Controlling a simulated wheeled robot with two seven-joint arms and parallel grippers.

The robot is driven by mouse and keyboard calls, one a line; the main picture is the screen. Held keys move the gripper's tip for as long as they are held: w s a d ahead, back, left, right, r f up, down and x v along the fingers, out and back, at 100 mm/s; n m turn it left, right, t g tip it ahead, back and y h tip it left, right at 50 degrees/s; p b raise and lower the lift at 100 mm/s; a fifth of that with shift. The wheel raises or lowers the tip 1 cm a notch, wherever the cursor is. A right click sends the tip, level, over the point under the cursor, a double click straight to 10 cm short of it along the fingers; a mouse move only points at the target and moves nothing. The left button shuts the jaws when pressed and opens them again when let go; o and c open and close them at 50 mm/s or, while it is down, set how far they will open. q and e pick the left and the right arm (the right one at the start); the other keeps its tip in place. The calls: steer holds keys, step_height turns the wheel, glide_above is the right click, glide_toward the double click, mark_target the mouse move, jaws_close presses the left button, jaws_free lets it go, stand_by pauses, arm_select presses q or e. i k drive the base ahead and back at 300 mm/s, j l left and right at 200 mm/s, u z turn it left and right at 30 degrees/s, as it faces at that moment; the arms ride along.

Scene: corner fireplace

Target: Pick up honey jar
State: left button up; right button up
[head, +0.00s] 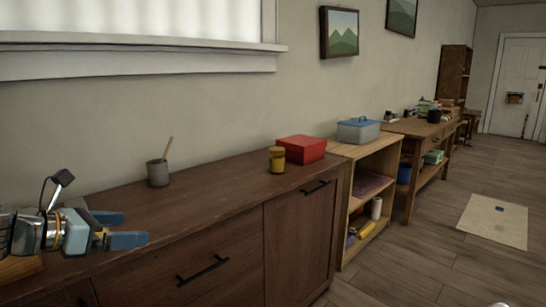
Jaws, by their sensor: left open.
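The honey jar (277,160) looks like a small yellow-amber jar with a darker lid. It stands upright on the brown wooden cabinet (215,190), near its right part, just left of a red box. My left gripper (128,229) is at the lower left, over the cabinet's front edge area. Its two blue fingers are apart and point right, with nothing between them. It is well to the left of the jar and apart from it. My right gripper is not visible.
A grey cup with a wooden stick (158,172) stands between my left gripper and the jar. The red box (302,149) is close beside the jar. A shelf with a blue-lidded bin (358,130) stands further right. The cabinet top between cup and jar is clear.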

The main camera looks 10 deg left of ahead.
mark_target(278, 165)
steer(key=i+j, duration=0.65)
steer(key=j, duration=0.2)
